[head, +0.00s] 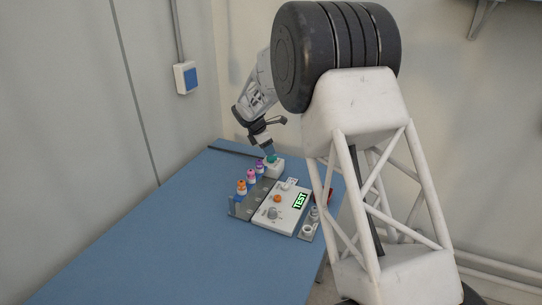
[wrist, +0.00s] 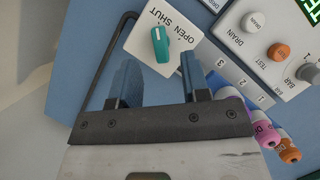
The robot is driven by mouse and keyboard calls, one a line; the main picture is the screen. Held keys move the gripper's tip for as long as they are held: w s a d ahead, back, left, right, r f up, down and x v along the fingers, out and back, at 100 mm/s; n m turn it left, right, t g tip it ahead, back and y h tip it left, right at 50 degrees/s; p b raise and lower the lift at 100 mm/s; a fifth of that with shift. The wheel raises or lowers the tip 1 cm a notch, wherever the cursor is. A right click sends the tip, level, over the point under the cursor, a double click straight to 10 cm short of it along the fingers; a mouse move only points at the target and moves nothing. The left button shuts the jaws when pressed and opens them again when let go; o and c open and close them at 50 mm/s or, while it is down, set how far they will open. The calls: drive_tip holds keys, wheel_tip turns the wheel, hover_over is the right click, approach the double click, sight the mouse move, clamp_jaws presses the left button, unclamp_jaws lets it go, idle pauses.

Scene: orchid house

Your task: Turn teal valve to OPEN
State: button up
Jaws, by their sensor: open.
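The teal valve (wrist: 161,45) is a bar-shaped handle on a white block (wrist: 138,44) lettered SHUT and OPEN. A pale mark at the handle's far end points roughly toward the SHUT lettering; I cannot tell its exact setting. My gripper (wrist: 160,63) is open, with its two dark blue fingers apart and nothing between them. In the wrist view the handle lies just beyond the gap between the fingertips, and I see no contact. In the head view my gripper (head: 270,152) is right above the teal valve (head: 272,158), at the far end of the blue table.
A white control panel (head: 291,218) with an orange button, a grey knob and a green TEST display stands nearer on the blue table (head: 130,245). Several colour-capped vials (head: 251,177) stand left of it. A dark rod (wrist: 92,62) lies beside the valve block. The table's left is clear.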

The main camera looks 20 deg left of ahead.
sight(272, 159)
drive_tip(key=shift+x, duration=2.1)
clamp_jaws()
